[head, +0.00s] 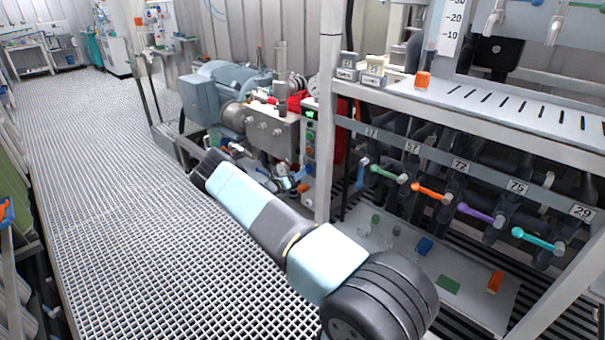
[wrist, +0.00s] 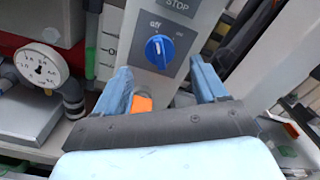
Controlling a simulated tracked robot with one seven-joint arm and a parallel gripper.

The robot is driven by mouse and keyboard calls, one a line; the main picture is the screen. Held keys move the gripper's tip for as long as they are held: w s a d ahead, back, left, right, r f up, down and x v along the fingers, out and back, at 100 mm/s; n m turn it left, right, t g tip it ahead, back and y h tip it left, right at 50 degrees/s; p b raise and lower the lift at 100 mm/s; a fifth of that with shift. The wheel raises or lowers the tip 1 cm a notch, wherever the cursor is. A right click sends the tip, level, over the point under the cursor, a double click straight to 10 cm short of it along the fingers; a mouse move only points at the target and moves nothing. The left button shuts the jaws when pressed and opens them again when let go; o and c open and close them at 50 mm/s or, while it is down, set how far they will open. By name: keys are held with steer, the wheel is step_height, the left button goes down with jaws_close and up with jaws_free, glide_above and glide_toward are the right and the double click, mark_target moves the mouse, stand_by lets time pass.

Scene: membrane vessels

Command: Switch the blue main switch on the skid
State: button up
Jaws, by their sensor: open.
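The blue main switch (wrist: 160,50) is a round knob on a grey plate below a STOP label in the wrist view. Its white mark points up, towards "off"; "on" is printed to its upper right. My gripper (wrist: 160,68) is open, its blue fingers apart on either side below the knob, with nothing between them gripped. The knob appears ahead of the fingertips; the exact gap cannot be told. In the head view the skid's control panel (head: 310,132) stands behind my arm, and its lower part is small and crowded there.
An orange piece (wrist: 141,104) shows between the fingers, lower down. A round gauge (wrist: 40,67) with pipework is at left. A rack with coloured valve handles (head: 430,190) stands right of the panel. Grated floor (head: 130,220) is open at left.

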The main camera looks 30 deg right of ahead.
steer(key=v, duration=0.8)
steer(key=shift+a+f, duration=0.2)
steer(key=shift+a, duration=0.25)
steer(key=shift+w, duration=0.1)
